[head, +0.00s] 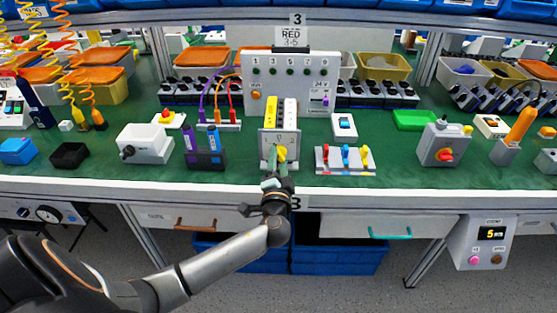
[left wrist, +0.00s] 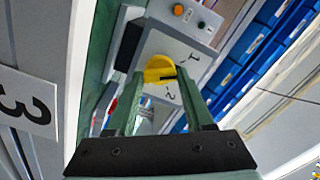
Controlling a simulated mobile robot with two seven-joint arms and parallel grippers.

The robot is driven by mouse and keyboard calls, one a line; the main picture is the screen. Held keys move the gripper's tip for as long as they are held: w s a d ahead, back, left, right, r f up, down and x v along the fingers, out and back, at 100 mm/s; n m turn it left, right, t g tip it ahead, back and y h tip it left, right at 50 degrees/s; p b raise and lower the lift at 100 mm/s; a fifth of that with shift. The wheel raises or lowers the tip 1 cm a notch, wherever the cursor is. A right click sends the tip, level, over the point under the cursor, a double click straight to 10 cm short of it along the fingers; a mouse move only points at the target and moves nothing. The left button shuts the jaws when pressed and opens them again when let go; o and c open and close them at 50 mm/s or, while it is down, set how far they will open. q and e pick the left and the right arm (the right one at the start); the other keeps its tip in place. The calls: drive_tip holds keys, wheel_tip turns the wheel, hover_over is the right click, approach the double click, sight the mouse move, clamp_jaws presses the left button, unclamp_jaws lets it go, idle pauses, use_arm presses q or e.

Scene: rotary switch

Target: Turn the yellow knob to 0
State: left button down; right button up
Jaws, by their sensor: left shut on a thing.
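The yellow knob (head: 281,153) is on the front of a light grey switch box (head: 268,138) at the middle of the bench. It also shows in the left wrist view (left wrist: 158,68), with a dark pointer mark on its right side and the marks 1 and 2 on the panel beside it. My left gripper (head: 276,160) reaches up to the box from the front. Its two green fingers, seen in the left wrist view (left wrist: 160,80), are on either side of the knob and shut on it. The fingers hide part of the dial. My right gripper is not in view.
A white terminal panel (head: 290,85) is behind. A grey box with a red knob (head: 445,145) is further right. Green bench top is free between.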

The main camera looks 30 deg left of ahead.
use_arm(q)
drive_tip(key=m+p, duration=0.1)
drive_tip(key=m, duration=0.4)
drive_tip(key=shift+m+p, duration=0.3)
drive_tip(key=shift+m, duration=0.1)
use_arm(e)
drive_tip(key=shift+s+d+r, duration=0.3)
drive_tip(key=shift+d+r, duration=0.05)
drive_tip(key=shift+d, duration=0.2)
use_arm(q)
drive_tip(key=shift+c, duration=1.4)
unclamp_jaws()
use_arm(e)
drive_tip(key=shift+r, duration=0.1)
use_arm(q)
drive_tip(key=v, duration=1.2)
drive_tip(key=shift+s+d+b, duration=0.15)
drive_tip(key=shift+s+b, duration=0.1)
drive_tip(key=shift+b, duration=0.05)
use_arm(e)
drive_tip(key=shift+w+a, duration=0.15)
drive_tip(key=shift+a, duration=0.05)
